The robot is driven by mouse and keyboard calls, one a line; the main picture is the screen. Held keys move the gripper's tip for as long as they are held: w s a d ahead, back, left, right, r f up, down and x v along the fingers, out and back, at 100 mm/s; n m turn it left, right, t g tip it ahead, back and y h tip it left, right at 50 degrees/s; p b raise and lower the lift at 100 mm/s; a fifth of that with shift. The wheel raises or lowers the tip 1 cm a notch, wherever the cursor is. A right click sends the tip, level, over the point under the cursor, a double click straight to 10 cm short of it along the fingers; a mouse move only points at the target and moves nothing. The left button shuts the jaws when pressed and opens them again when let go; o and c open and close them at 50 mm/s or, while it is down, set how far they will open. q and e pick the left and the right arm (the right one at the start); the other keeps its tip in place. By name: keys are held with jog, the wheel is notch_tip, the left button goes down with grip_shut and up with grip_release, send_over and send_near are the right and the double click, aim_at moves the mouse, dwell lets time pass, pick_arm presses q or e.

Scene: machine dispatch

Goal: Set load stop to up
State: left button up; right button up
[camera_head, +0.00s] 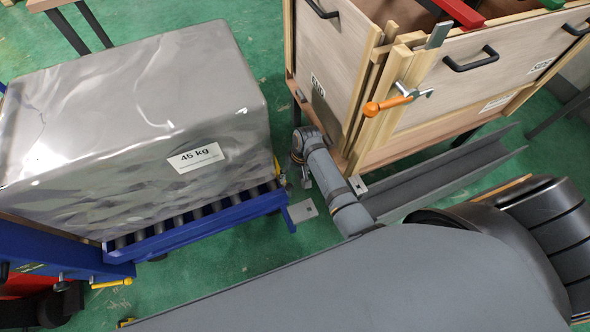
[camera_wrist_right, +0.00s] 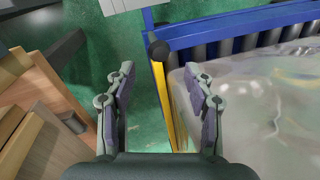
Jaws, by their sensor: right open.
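A yellow bar with a round black end (camera_wrist_right: 163,85), apparently the load stop, runs along the end of the blue roller conveyor in the right wrist view. A small yellow part of it (camera_head: 277,168) shows in the head view by the conveyor's right end. My right gripper (camera_wrist_right: 158,78) is open and empty, with the bar between its spread fingers in the picture. I cannot tell how far the bar is from the fingers. In the head view, the right fingers are mostly hidden by my wrist. My left gripper is not in view.
A wrapped load marked 45 kg (camera_head: 130,115) sits on the blue conveyor (camera_head: 215,219). A wooden crate (camera_head: 440,95) with an orange-handled clamp (camera_head: 388,104) stands right of my arm. Green floor shows between them. Another yellow handle (camera_head: 112,283) is at lower left.

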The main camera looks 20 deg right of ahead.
notch_tip(320, 180, up, 6)
jog(key=d, duration=0.1)
jog(key=shift+r, duration=0.15)
jog(key=shift+s+d, duration=0.1)
